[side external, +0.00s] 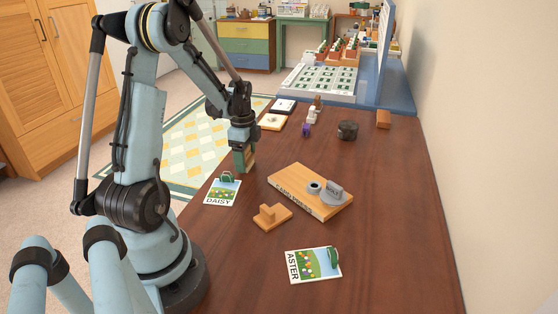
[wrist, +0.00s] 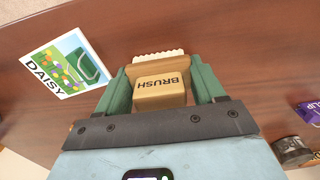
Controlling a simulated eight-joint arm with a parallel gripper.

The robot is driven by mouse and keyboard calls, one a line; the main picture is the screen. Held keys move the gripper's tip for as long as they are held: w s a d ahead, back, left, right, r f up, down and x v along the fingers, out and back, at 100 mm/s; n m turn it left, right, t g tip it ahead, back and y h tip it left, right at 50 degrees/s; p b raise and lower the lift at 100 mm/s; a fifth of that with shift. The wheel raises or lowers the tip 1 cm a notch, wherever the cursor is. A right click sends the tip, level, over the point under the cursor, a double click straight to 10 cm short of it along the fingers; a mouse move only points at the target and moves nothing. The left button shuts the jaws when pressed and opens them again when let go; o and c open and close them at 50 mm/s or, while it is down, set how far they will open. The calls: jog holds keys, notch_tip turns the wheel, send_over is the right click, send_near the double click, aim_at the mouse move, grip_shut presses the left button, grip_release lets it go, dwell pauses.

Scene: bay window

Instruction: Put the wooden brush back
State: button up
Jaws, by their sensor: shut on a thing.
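The wooden brush (wrist: 160,90) is a tan block with pale bristles and the word BRUSH on it. My gripper (wrist: 159,72) is shut on it, with a green finger on each side of the brush. The bristles point away from the wrist. In the side external view my gripper (side external: 246,164) points down near the table's left edge, just behind the DAISY card. Only a little of the brush (side external: 251,157) shows there, and I cannot tell whether it touches the table.
The DAISY card (side external: 221,193), wooden piece (side external: 272,217), CARD PRESS board (side external: 300,187) and ASTER card (side external: 309,265) lie toward the front. A dark round tin (side external: 347,130), purple clip (side external: 306,131) and wooden block (side external: 384,119) stand farther back. Bare table (side external: 390,220) lies right.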

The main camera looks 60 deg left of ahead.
jog(key=shift+f, duration=0.1)
jog(key=o, duration=1.1)
notch_tip(320, 180, up, 12)
jog(key=shift+f, duration=0.1)
jog(key=shift+w+d+r, duration=0.1)
jog(key=shift+d+r, duration=0.05)
jog(key=shift+r, duration=0.1)
jog(key=d+r+n+t, duration=0.1)
jog(key=d+n+t, duration=0.6)
jog(key=d, duration=2)
jog(key=shift+w+d+n, duration=0.15)
jog(key=shift+w+n, duration=0.2)
jog(key=shift+n, duration=0.65)
